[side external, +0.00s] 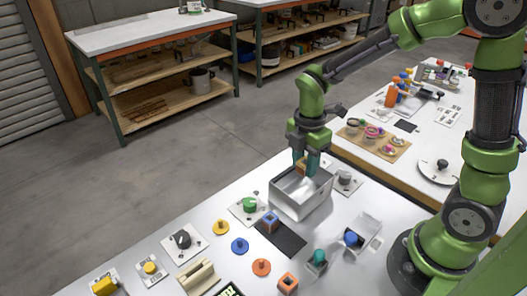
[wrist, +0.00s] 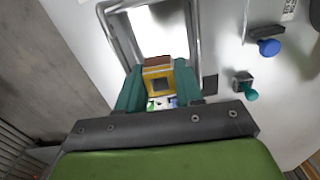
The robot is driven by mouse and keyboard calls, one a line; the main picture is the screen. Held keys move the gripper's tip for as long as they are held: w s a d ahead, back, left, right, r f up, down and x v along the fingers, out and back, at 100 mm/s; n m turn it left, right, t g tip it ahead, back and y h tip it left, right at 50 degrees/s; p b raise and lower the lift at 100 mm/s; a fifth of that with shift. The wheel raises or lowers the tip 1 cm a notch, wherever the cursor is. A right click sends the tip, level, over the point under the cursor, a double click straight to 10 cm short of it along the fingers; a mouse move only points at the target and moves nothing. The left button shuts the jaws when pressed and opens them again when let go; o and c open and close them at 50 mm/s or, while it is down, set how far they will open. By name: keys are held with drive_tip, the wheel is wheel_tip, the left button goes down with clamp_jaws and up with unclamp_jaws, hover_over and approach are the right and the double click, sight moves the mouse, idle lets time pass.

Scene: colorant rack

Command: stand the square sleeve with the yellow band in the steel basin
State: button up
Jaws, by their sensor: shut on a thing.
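The square sleeve with the yellow band (wrist: 158,72) is between the teal fingers of my gripper (wrist: 159,90), its hollow square end facing the wrist camera and a brown part beyond the band. In the side view my gripper (side external: 306,165) points down at the far part of the steel basin (side external: 300,204), and only a small brown-orange piece of the sleeve (side external: 301,169) shows. In the wrist view the sleeve overlaps the near end of the basin (wrist: 107,8). I cannot tell whether it touches the basin floor.
A sleeve with blue (side external: 268,222) stands by a dark mat (side external: 284,240) in front of the basin. A green-knobbed plate (side external: 249,206) is close left, and an open tray with a blue piece (side external: 366,232) lies to the right. An orange square sleeve (side external: 287,283) is nearer the camera.

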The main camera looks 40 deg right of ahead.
drive_tip(key=shift+a+n, duration=0.1)
drive_tip(key=shift+n, duration=0.2)
hover_over(300, 196)
drive_tip(key=shift+f, duration=2.7)
drive_tip(key=shift+f, duration=0.35)
drive_tip(key=shift+f, duration=0.45)
drive_tip(key=shift+f, duration=0.3)
drive_tip(key=shift+f, duration=0.2)
drive_tip(key=o, duration=1.1)
